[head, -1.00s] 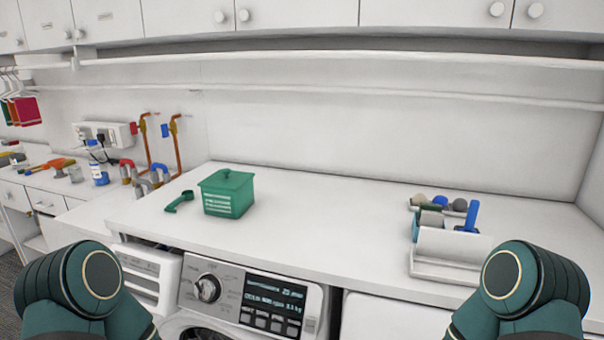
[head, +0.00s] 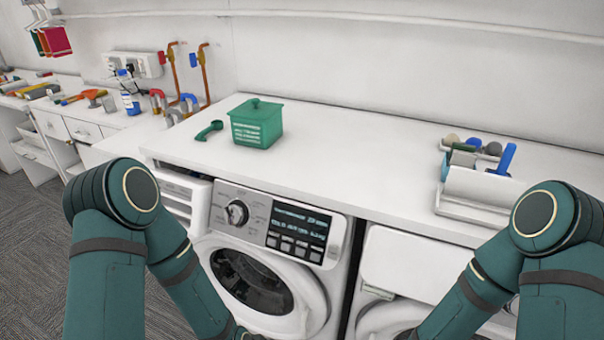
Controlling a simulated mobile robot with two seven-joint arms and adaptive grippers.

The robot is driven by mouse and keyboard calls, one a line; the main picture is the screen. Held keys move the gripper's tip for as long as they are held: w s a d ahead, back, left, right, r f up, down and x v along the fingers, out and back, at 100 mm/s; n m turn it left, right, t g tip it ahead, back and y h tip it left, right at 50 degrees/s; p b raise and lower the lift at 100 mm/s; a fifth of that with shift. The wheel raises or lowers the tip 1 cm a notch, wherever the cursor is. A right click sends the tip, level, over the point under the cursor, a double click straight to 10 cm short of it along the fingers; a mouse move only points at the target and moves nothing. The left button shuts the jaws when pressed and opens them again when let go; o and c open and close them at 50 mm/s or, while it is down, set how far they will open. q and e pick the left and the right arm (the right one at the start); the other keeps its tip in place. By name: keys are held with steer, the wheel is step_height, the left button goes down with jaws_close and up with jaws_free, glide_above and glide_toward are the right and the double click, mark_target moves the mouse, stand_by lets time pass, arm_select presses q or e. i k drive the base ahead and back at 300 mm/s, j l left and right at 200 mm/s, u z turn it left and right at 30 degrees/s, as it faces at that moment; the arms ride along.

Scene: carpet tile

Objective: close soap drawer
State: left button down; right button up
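The soap drawer (head: 187,197) is a white, slatted box at the left end of the front washing machine's (head: 270,222) control panel. It looks pulled out past the panel, but my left arm hides part of its left side and lower front. The machine has a round dial, a lit dark display and a closed round door. My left arm comes down in front of the drawer's left side, and my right arm is at the right. Both forearms run down toward the lower middle edge. Neither gripper's fingers can be seen.
A green lidded box (head: 256,123) and green scoop (head: 209,131) sit on the white worktop (head: 340,150). A white holder (head: 478,195) with brushes stands at right. A second white machine (head: 408,265) is right of the first. Grey carpet (head: 35,245) is open at left.

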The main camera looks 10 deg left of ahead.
mark_target(187, 198)
steer(key=u, duration=1.1)
